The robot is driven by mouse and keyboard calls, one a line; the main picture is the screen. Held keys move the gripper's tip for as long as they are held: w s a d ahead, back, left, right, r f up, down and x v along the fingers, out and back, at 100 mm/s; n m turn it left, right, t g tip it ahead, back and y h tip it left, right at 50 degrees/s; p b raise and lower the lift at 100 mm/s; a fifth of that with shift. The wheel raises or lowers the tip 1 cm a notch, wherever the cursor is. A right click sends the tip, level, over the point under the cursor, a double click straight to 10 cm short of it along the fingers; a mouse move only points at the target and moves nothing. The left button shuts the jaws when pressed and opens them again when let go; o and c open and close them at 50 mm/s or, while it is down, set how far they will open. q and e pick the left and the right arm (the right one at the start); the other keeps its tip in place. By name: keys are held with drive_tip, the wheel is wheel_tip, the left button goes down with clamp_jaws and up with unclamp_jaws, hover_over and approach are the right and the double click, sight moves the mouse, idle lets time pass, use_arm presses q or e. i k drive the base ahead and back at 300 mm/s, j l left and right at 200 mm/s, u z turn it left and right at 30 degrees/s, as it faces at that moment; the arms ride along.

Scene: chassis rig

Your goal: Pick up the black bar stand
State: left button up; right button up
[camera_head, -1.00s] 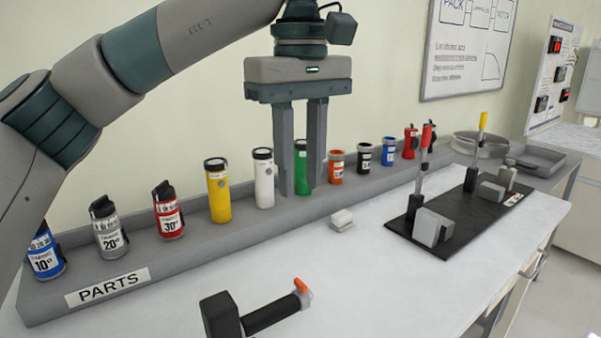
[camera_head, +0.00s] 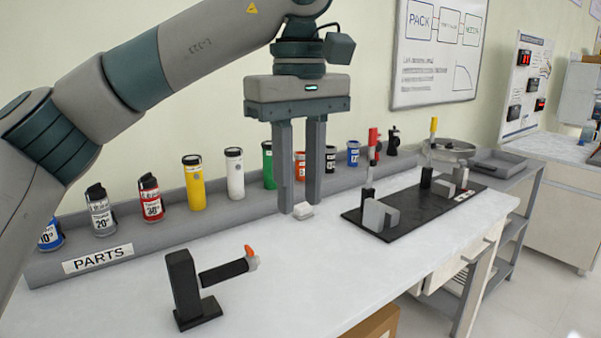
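The black bar stand (camera_head: 188,290) stands upright on the near part of the white table. It has a flat base, a thick post and a black bar (camera_head: 224,272) pointing right with an orange tip at its end. My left gripper (camera_head: 300,204) hangs fingers down, up and to the right of the stand and apart from it. Its two fingers are spread with nothing held between them. My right gripper is not in view.
A grey parts tray (camera_head: 150,247) with several coloured cans runs along the wall. A black plate (camera_head: 375,233) with grey blocks and upright red- and yellow-topped rods lies to the right. The tabletop between the stand and the plate (camera_head: 310,270) is clear.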

sight(192, 311)
drive_tip(key=k+l, duration=0.75)
